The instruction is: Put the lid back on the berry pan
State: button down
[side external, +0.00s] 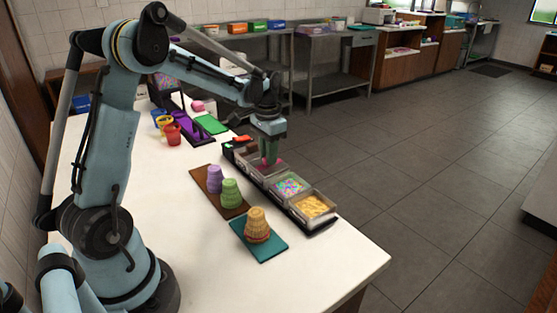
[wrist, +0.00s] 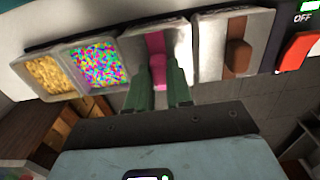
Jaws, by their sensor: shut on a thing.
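My gripper (side external: 268,152) is low over the row of pans on the counter. In the wrist view its green fingers (wrist: 159,88) are shut on the pink knob (wrist: 157,66) of a pale grey lid (wrist: 133,47) with a pink strip. This lid is at the berry pan's place, between the sprinkle pan (wrist: 72,72) and a pan covered by a lid with a brown knob (wrist: 238,57). The lid looks about level with the pan. My fingers and the lid hide the berry pan's rim, so I cannot tell whether the lid touches it all round.
A yellow-topping pan (side external: 313,206) and the sprinkle pan (side external: 289,187) are open at the near end. Cup stacks stand on a brown mat (side external: 213,181) and a teal mat (side external: 261,249). A red switch (wrist: 298,52) adjoins the row. The near counter (side external: 330,258) is clear.

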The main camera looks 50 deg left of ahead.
dwell(0.3)
jog(key=shift+c, duration=2.3)
grip_release()
jog(key=shift+r, duration=3.45)
grip_shut()
